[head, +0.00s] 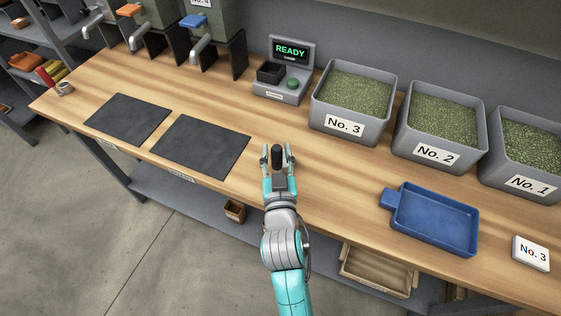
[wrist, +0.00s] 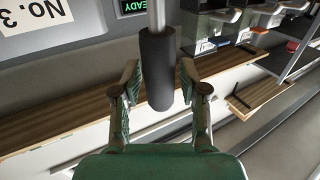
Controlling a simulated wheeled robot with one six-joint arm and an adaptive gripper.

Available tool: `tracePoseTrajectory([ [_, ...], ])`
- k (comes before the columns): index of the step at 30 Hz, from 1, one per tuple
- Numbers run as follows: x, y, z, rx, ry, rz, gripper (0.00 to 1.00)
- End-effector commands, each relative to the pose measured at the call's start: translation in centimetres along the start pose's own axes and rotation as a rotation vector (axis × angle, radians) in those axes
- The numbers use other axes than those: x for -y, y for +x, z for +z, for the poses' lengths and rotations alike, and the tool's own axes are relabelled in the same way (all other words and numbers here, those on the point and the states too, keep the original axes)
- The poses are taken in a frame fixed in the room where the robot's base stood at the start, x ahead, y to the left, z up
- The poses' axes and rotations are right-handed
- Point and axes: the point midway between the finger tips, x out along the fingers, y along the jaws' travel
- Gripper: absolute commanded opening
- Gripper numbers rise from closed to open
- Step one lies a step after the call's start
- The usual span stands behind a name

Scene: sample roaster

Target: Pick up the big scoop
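A black, round handle (head: 277,156) shows between the fingers of my gripper (head: 278,153) in the head view, over the front part of the counter. In the wrist view the black handle (wrist: 158,70) lies between the two fingers of the gripper (wrist: 160,82), with a thin metal rod running from its far end out of the picture. The fingers are apart, with a narrow gap on each side of the handle. The scoop's bowl is not visible, so I cannot tell its size from these views.
Grey bins No. 3 (head: 351,112), No. 2 (head: 436,131) and No. 1 (head: 525,158) hold green beans. A blue tray (head: 433,220) and a No. 3 card (head: 531,253) lie right. Dark mats (head: 200,147) lie left. A scale (head: 286,72) reads READY.

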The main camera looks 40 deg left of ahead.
Motion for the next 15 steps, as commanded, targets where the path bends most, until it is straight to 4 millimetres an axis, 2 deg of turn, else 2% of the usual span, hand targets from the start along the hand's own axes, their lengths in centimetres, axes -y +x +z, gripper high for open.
tracePoseTrajectory([
  [1,0.0,-0.01,0.0,0.0,0.0,0.0,0.23],
  [3,0.0,-0.01,0.0,0.0,0.0,0.0,0.06],
  [4,-0.01,-0.01,0.0,0.0,0.0,0.0,0.0],
  [15,-0.01,0.01,-0.66,-0.002,0.0,0.001,0.0],
])
